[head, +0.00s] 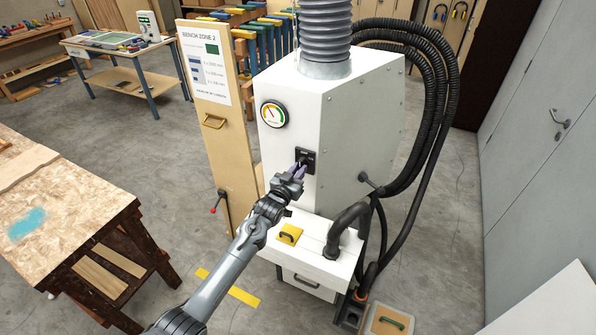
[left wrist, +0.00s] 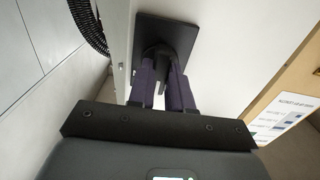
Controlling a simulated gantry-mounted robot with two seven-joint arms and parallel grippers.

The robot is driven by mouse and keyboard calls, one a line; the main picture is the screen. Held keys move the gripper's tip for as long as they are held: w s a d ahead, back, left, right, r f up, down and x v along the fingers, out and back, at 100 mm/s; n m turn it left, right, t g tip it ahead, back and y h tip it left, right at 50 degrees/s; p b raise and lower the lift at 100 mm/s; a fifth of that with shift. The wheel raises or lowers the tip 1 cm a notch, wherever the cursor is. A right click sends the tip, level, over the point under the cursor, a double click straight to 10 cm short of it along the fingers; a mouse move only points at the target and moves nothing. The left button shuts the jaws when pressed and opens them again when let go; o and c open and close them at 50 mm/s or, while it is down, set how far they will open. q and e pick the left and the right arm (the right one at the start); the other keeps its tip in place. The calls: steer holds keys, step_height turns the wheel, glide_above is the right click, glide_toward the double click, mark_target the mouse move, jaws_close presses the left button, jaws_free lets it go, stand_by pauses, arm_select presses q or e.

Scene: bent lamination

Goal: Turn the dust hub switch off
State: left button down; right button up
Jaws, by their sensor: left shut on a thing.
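The dust hub (head: 339,118) is a tall white cabinet with a grey ribbed duct on top. Its switch (head: 308,155) is a small black plate with a dark knob on the front face, below a round gauge. My left gripper (head: 300,170) reaches up to it from the front, its purple fingers at the switch. In the left wrist view the black switch plate (left wrist: 183,28) lies right ahead, and the two purple fingers (left wrist: 162,80) are shut on the dark knob. The fingers hide part of the knob, so its exact turn is hard to tell. My right gripper is not in view.
Black hoses (head: 440,110) loop at the right. A tan panel with a sign (head: 205,68) stands close on the left. A workbench (head: 60,205) is at the left; floor between is clear.

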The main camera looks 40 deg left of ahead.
arm_select(q)
steer(key=c, duration=1)
jaws_free()
steer(key=shift+c, duration=0.2)
steer(key=shift+s, duration=0.1)
steer(key=v, duration=1)
steer(key=shift+s, duration=0.3)
